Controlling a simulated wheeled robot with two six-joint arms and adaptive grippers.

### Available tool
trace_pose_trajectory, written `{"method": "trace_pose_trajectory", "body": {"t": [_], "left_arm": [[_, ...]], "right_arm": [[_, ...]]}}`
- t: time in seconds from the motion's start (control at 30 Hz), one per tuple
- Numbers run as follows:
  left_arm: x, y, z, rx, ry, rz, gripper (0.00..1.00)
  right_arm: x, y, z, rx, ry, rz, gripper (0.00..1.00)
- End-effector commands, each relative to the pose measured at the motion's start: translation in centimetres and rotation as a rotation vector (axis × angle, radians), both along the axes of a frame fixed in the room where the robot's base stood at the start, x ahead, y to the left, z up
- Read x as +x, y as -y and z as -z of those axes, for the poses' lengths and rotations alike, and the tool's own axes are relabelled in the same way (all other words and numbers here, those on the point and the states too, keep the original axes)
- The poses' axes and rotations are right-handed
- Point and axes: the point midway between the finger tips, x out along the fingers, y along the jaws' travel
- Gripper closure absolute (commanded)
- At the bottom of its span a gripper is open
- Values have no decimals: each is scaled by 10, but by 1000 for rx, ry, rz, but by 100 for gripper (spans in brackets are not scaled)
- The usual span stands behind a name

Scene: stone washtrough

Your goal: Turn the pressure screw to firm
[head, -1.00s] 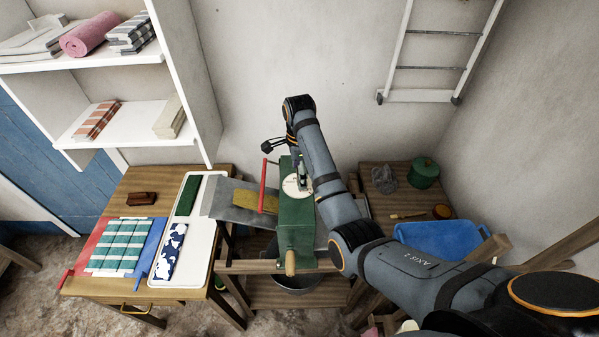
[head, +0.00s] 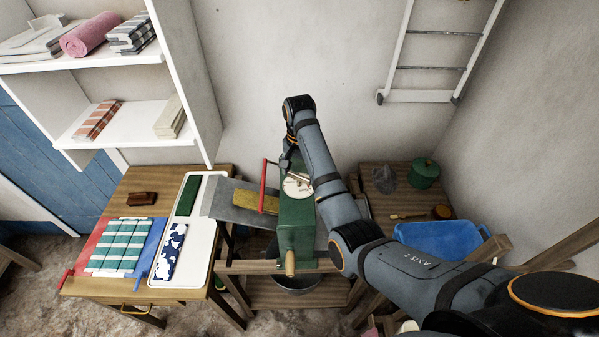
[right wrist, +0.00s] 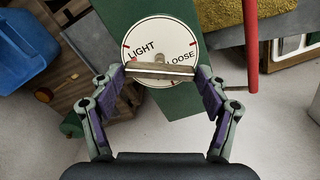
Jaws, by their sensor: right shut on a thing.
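The pressure screw's bar handle (right wrist: 160,71) lies across a round white dial (right wrist: 160,38) on top of the green machine (head: 296,225). The dial reads LIGHT and LOOSE on the parts that show in the right wrist view; the rest of its lettering is hidden or too small to read. My right gripper (right wrist: 162,76) is shut on the bar, with one finger at each end of it. In the head view my right arm reaches over the machine and partly covers the dial (head: 297,186). My left gripper is not in view.
A red bar (head: 263,187) stands just left of the dial, close to my gripper. A metal feed board (head: 232,209) with a mustard cloth (head: 256,201) adjoins the machine. A table with folded cloths (head: 118,245) is at left; a blue tub (head: 440,240) is at right.

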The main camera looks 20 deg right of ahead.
Motion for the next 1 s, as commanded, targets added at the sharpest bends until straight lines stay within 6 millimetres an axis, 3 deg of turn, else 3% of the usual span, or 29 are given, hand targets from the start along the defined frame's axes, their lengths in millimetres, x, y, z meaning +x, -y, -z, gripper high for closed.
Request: {"method": "trace_pose_trajectory", "body": {"t": [1.0], "left_arm": [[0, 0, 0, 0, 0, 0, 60]], "right_arm": [[2, 0, -3, -2, 9, -964, 56]]}}
